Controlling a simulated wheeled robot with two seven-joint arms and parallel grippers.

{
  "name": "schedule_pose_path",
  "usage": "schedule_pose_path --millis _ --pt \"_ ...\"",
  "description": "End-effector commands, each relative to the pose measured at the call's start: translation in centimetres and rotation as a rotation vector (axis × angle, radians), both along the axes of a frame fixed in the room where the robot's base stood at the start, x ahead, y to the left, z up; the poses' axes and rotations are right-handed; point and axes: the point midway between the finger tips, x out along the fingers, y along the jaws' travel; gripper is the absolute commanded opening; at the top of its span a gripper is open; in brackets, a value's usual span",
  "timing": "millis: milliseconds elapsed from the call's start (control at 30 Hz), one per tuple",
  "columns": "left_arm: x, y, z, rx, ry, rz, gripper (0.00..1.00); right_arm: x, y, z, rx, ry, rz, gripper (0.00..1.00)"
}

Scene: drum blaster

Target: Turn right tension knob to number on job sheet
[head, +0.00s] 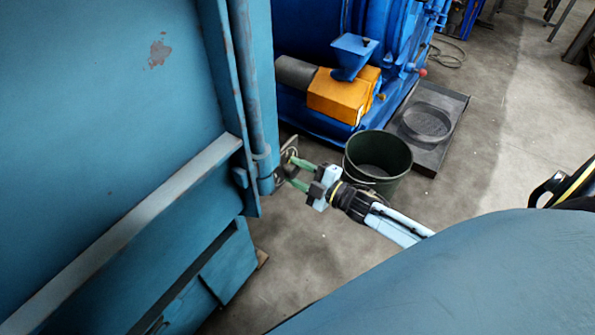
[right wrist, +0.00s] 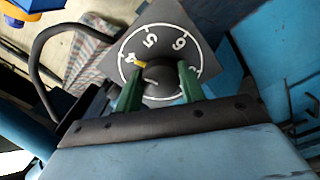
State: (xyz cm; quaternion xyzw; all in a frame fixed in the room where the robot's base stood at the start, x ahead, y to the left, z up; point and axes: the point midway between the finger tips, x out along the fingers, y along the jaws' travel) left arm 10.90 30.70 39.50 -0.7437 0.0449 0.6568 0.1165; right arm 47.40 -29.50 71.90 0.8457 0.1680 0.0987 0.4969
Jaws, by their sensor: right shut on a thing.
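The tension knob (right wrist: 160,84) is a dark round knob on a grey dial plate (right wrist: 188,22) with a white ring and numbers; 4, 5 and 6 are readable in the right wrist view. Its yellow pointer (right wrist: 139,64) is at the 4. My right gripper (right wrist: 160,88) is shut on the knob, one green finger on each side. The lower part of the dial is hidden by the gripper. In the head view my right gripper (head: 292,173) reaches the dial plate (head: 289,152) at the edge of the blue machine. No job sheet shows. My left gripper is not in view.
The blue machine's large panel (head: 110,90) fills the left. A dark green bucket (head: 378,160) stands close behind my right gripper. Beyond it are an orange box (head: 340,97) on blue machinery and a black tray (head: 445,110). Open concrete floor lies to the right.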

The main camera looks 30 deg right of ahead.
Motion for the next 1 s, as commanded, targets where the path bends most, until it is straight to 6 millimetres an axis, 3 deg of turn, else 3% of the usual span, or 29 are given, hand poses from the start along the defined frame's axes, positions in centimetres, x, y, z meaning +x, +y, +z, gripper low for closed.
schedule_pose_path --millis 200,233,367,733,1000 --pt "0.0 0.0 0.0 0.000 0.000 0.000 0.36 0.0 0.0 0.0 -0.001 -0.001 0.001 0.17" --pt "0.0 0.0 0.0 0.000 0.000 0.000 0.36 0.0 0.0 0.0 -0.002 -0.001 0.001 0.43" --pt "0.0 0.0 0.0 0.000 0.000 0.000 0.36 0.0 0.0 0.0 -0.002 -0.001 0.001 0.60" --pt "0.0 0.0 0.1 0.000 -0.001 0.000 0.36 -0.5 -0.2 0.0 -0.002 0.000 0.000 0.61" --pt "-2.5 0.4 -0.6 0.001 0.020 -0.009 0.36 -5.1 -2.1 0.0 -0.002 0.005 -0.001 0.61"
